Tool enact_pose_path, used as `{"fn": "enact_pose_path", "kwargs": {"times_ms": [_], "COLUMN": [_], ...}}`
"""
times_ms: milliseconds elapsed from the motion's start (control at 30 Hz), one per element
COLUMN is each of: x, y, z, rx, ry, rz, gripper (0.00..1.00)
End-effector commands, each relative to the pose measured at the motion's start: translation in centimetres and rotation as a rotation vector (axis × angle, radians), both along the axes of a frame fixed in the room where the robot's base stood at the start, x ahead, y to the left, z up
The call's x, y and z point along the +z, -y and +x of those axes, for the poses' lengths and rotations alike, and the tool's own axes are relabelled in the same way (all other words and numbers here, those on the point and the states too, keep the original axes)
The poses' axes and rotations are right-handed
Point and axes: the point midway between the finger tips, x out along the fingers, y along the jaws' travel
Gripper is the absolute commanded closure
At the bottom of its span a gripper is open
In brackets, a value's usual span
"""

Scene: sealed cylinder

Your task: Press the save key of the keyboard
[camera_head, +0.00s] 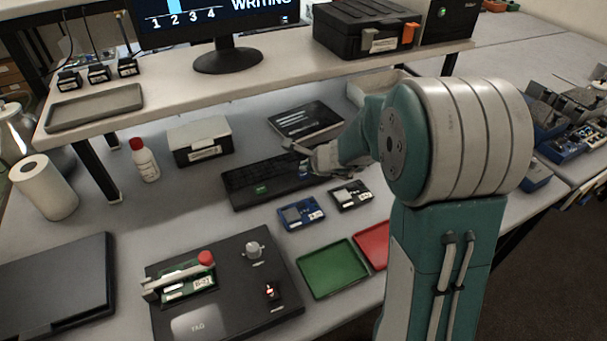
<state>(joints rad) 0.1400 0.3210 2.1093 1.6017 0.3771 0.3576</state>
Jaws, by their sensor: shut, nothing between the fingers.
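The black keyboard (247,184) lies on the lower table, below the raised shelf. A green key (261,190) shows near its left front. A small blue spot, perhaps another key, shows near its right part by my gripper; I cannot read any key label. My gripper (299,150) is shut and empty, over the right part of the keyboard. I cannot tell whether it touches the keys. My arm hides the keyboard's right end. The monitor (225,15) on the shelf shows "1 2 3 4" and "WRITING" beside a light blue bar.
A blue device (301,214) and a black device (350,195) lie in front of the keyboard. A green tray (332,268) and a red tray (373,244) lie nearer. A black fixture board (222,284), a white bottle (145,161) and a lidded box (200,140) stand left. The shelf overhangs behind.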

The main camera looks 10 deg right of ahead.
Motion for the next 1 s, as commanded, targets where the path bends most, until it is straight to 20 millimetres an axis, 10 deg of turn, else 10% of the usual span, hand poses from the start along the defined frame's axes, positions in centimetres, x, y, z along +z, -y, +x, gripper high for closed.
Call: {"fn": "enact_pose_path", "kwargs": {"times_ms": [1000], "x": [5.0], "y": [0.0], "z": [0.0], "rx": [0.0], "ry": [0.0], "rz": [0.0], "gripper": [1.0]}}
